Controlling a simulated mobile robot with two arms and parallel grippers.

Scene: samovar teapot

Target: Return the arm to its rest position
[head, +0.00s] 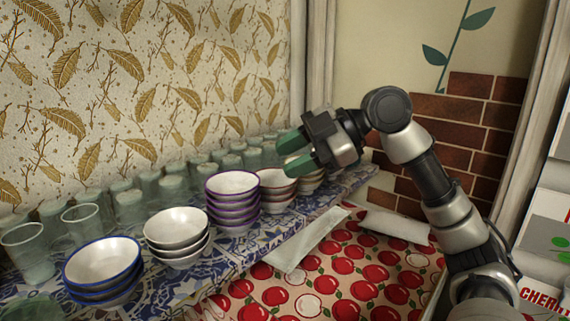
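My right arm (430,178) comes in from the lower right and reaches toward the shelf. Its gripper (293,152) has two green-tipped fingers, apart with nothing visible between them. In the picture it shows just above the stacks of bowls at the right part of the shelf; whether it touches any of them I cannot tell. My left gripper is not in view.
A blue-patterned shelf (262,238) holds stacked bowls: blue-rimmed (103,262), dark-rimmed (176,229), purple-rimmed (233,185) and brown-rimmed (277,181). Glasses (85,225) stand behind them. Below is a cherry-patterned cloth (345,275) with pale flat pieces (308,240). A brick-patterned wall (455,125) is behind my arm.

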